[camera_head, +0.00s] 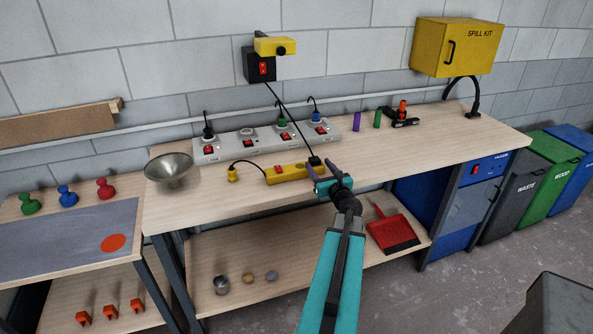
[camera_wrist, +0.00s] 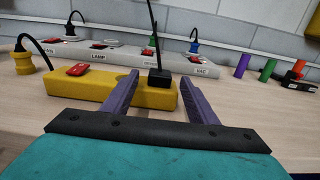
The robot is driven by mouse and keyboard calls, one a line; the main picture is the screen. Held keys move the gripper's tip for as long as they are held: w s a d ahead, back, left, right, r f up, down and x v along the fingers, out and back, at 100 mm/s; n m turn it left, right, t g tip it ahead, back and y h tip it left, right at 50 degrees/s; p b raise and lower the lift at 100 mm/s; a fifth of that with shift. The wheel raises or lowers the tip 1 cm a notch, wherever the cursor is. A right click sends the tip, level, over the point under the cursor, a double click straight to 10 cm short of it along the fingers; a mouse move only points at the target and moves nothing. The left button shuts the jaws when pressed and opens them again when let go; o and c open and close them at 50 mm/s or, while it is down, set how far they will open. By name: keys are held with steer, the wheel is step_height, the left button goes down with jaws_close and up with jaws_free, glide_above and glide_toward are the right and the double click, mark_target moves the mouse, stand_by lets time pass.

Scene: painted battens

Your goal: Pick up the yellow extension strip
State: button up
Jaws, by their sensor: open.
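The yellow extension strip (camera_head: 287,173) lies on the wooden workbench, with a red switch on its left part. A black plug with a cord going up to the wall sits at its right end. A short cord joins its left end to a yellow plug (camera_head: 233,174). My gripper (camera_head: 316,171) is open near the strip's right end. In the wrist view, the strip (camera_wrist: 105,96) lies ahead of the purple fingers (camera_wrist: 165,80), the left finger overlapping it in the picture and the black plug (camera_wrist: 159,78) showing between them. I cannot tell whether a finger touches it.
Behind the strip stands a long grey socket strip (camera_head: 240,146) with several plugs and red switches. A metal funnel bowl (camera_head: 169,172) stands at the left. Purple (camera_head: 357,121) and green (camera_head: 377,119) cylinders stand at the back right.

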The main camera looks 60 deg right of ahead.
mark_target(317, 162)
steer(key=shift+p+x, duration=0.5)
steer(key=shift+x, duration=1.3)
steer(key=shift+w+d, duration=0.1)
steer(key=shift+r+p+x, duration=0.15)
steer(key=shift+p+x, duration=0.5)
steer(key=shift+x, duration=0.15)
steer(key=shift+r+p+x, duration=0.2)
steer(key=shift+p+x, duration=0.4)
steer(key=shift+x, duration=0.15)
steer(key=shift+p+x, duration=0.3)
steer(key=shift+x, duration=0.6)
steer(key=shift+f, duration=0.15)
steer(key=shift+c, duration=0.3)
jaws_close()
